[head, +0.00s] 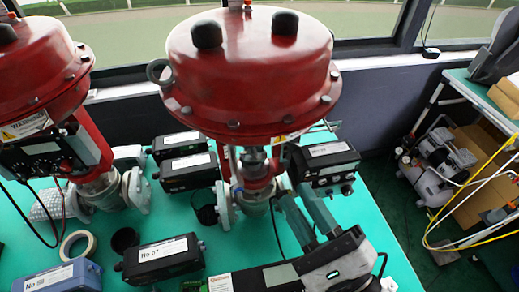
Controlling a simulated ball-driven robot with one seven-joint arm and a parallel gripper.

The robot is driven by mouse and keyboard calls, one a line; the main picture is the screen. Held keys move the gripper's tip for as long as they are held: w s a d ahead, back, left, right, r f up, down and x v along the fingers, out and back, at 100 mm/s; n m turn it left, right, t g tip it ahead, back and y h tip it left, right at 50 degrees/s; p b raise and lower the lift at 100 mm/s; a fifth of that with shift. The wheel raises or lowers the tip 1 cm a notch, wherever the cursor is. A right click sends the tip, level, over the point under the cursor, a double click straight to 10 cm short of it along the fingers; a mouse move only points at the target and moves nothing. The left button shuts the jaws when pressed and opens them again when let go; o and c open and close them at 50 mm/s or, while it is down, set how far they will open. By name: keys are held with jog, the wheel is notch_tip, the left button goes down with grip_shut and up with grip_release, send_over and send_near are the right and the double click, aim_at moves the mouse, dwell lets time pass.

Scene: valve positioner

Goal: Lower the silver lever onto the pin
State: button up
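My gripper (295,193) reaches up from the bottom of the head view, beside the lower part of the middle red valve actuator (250,75). Its two grey-green fingers stand apart with a gap between them, and I see nothing held there. A black positioner box (328,160) with a white label sits just beyond the fingertips, right of the valve stem (254,160). A thin metal piece (322,127) shows above that box; I cannot tell if it is the silver lever. I cannot make out the pin.
A second red actuator (35,70) stands at the left. Black boxes (188,172) lie left of the middle valve, and another labelled box (162,257) lies in front. A tape roll (77,245) lies on the green table (375,225). The table is fairly clear at the right.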

jog(key=w+a+p, duration=0.3)
jog(key=w+a, duration=0.3)
jog(key=w, duration=0.4)
jog(key=shift+a+r, duration=0.35)
jog(key=shift+c, duration=0.3)
grip_shut()
